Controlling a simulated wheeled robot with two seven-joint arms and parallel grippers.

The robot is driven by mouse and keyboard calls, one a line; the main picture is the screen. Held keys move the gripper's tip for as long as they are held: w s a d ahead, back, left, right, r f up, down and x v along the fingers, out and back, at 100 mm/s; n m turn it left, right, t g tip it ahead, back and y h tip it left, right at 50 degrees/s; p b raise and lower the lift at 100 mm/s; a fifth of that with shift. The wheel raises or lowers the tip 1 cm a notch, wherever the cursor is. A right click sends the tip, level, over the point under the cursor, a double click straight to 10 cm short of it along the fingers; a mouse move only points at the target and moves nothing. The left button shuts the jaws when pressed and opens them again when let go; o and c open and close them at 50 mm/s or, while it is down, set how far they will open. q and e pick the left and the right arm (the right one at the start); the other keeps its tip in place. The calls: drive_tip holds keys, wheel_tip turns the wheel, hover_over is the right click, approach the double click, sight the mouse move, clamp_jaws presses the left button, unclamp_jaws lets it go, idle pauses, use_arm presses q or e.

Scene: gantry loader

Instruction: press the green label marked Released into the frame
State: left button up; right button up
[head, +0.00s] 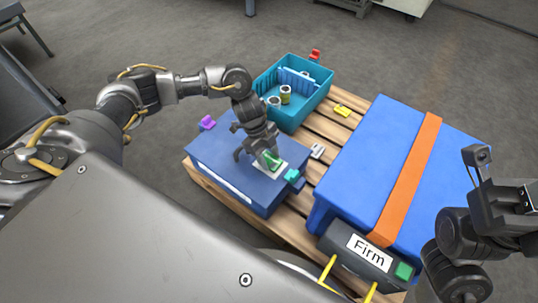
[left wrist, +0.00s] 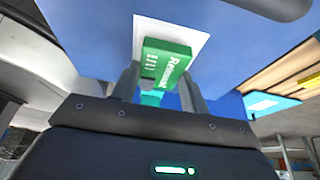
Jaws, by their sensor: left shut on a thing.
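The green label (head: 273,159) is between the fingers of my left gripper (head: 261,157), which is shut on it. The white frame (head: 263,174) lies on top of the smaller blue box (head: 218,153). In the left wrist view the frame (left wrist: 196,40) is right behind the label; I cannot tell whether they touch. My right arm's end (head: 505,205) is at the right edge, and its fingers are not clear.
A large blue box (head: 378,150) with an orange strap (head: 412,175) stands on the wooden pallet (head: 318,128). A dark block with a Firm sign (head: 369,250) is in front. A teal crate (head: 312,103) holding cans is at the back. Small coloured pieces lie around.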

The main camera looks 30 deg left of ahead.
use_arm(q)
drive_tip(key=shift+r+p, duration=0.1)
drive_tip(key=shift+p, duration=0.3)
idle(0.4)
drive_tip(key=shift+f, duration=0.5)
idle(0.4)
drive_tip(key=o, duration=1.5)
